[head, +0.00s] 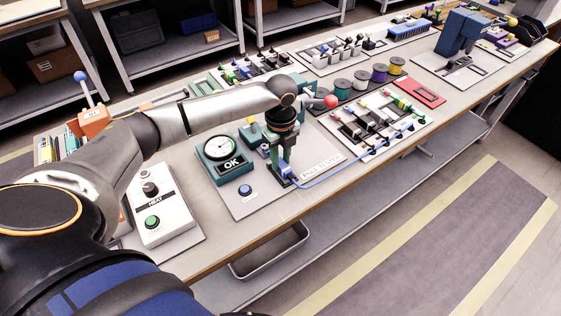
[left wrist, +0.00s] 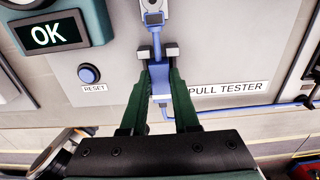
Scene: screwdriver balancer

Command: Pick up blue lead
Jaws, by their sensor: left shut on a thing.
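The blue lead (head: 345,167) runs from the pull tester plate (head: 240,202) up to the right, to the white board of clips (head: 372,148). My left gripper (head: 284,172) is over the front right of the pull tester, pointing down. In the left wrist view, its fingertips (left wrist: 160,64) are shut on the blue end piece of the lead (left wrist: 159,82). The gauge (head: 222,158) has a display reading OK. My right gripper does not show.
A blue reset button (head: 245,190) sits on the tester plate, left of the gripper. A HEAT box (head: 158,205) stands at the left. Wire spools (head: 361,80) and a red tray (head: 419,92) lie farther back. The table's front edge is close.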

